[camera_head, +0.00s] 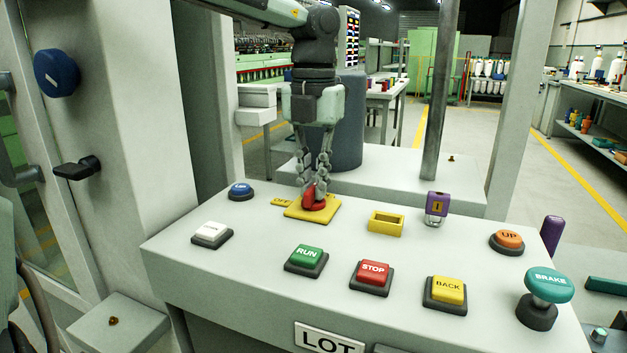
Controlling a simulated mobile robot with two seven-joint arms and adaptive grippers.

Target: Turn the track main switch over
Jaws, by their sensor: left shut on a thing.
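The track main switch is a red rotary knob (312,199) on a yellow square plate (327,212) at the back left of the grey control panel (215,267). My left gripper (312,188) reaches down from above and is shut on the red knob, with a finger on each side. The fingers hide part of the knob, and its exact angle is hard to read. A small yellow label (282,202) lies just left of the plate. My right gripper is not in view.
Around the knob are a blue button (240,190), a white button (211,231), green RUN (306,256), red STOP (374,270), yellow BACK (447,290), a yellow frame (386,222), a purple-topped part (437,205), orange UP (508,239) and teal BRAKE (548,286).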

